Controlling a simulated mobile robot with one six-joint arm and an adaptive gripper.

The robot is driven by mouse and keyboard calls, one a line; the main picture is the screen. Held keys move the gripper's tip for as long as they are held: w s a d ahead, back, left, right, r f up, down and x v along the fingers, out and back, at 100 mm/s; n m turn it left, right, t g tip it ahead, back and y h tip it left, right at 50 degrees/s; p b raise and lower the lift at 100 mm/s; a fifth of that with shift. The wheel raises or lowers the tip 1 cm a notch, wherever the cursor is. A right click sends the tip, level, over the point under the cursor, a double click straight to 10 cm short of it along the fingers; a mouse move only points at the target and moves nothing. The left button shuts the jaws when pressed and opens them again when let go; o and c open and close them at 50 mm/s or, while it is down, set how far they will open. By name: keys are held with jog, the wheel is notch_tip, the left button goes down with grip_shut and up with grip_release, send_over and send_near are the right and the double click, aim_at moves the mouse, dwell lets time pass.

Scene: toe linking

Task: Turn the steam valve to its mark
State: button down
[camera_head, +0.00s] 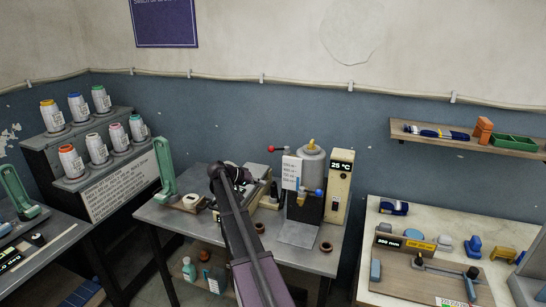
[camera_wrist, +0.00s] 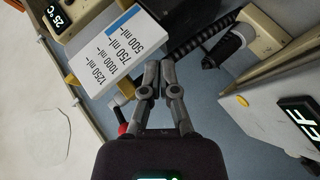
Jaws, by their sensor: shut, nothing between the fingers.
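The steam unit (camera_head: 310,165) stands on the middle table, a grey cylinder with a yellow knob (camera_head: 311,143) on top. A lever with a red ball (camera_head: 271,149) sticks out at its left, and a blue ball (camera_head: 319,192) sits low on its front. I cannot tell for sure which is the steam valve, and I see no clear mark. A white card with ml lines (camera_head: 291,172) also shows in the wrist view (camera_wrist: 122,48). My gripper (camera_wrist: 158,72) is shut and empty beside this card. A red part (camera_wrist: 122,128) shows left of its fingers, partly hidden.
A cream box reading 25 °C (camera_head: 340,183) stands right of the unit. A green stand (camera_head: 165,165) is at the table's left. Yarn cones (camera_head: 71,160) fill a rack further left. A second table (camera_head: 385,285) with tools is at right, under a wall shelf (camera_head: 460,142).

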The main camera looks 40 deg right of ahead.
aim_at(272, 151)
jog(key=s+d+n+t+h+b, duration=0.1)
jog(key=s+d+n+t+b, duration=0.15)
jog(key=d+t, duration=0.65)
jog(key=s+a+r+n+t+y+b, duration=0.2)
jog(key=s+a+r+t, duration=0.4)
jog(key=t, duration=0.7)
jog(key=shift+s+a+r+t+y+b, duration=0.15)
jog(key=shift+s+a+t+y+b, duration=0.2)
jog(key=shift+s+y+b, duration=0.3)
jog(key=shift+d, duration=0.15)
jog(key=p+x, duration=0.2)
jog(key=x, duration=1.2)
jog(key=shift+p, duration=0.4)
